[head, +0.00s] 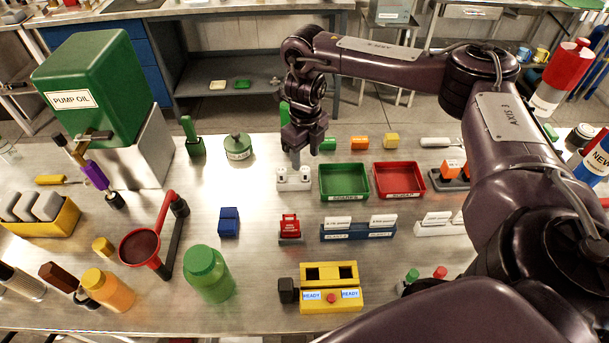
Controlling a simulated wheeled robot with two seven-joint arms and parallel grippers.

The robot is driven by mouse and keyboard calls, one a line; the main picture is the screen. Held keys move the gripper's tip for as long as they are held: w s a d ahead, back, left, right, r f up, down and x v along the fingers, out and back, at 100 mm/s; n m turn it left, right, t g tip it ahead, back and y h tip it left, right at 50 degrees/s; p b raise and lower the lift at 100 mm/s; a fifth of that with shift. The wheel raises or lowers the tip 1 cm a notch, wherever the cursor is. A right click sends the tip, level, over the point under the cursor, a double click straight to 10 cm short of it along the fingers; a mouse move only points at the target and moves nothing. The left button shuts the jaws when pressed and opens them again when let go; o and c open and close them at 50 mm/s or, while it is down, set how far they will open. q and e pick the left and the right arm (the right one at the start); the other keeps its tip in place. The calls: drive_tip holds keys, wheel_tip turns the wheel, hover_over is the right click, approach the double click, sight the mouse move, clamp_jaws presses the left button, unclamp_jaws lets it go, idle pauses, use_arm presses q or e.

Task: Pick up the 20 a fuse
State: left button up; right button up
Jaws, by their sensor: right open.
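No label reading 20 A is legible, so I cannot tell for certain which thing is the 20 A fuse. My right gripper (296,158) points down, open, just above or behind a white socket block (293,180). It is left of the green block. Its fingertips are small and dark, and I cannot tell whether they touch anything. My left gripper is not in view.
A green tray (344,198) and a red tray (399,195) stand right of the white block. A blue rack (357,235) with white cards and a red block (290,228) are nearer. A green pump oil tank (92,80) stands left. Bare bench lies around the blue box (229,222).

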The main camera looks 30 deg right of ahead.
sight(305, 169)
drive_tip(key=shift+f, duration=0.55)
wheel_tip(305, 169, down, 2)
drive_tip(key=shift+w+d+p, duration=0.1)
drive_tip(key=shift+p, duration=0.55)
drive_tip(key=shift+w+f, duration=0.15)
drive_tip(key=shift+f, duration=1.25)
drive_tip(key=c, duration=0.4)
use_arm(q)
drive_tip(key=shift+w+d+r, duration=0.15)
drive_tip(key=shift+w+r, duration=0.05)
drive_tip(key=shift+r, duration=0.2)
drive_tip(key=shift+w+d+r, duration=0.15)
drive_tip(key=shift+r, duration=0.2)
use_arm(e)
clamp_jaws()
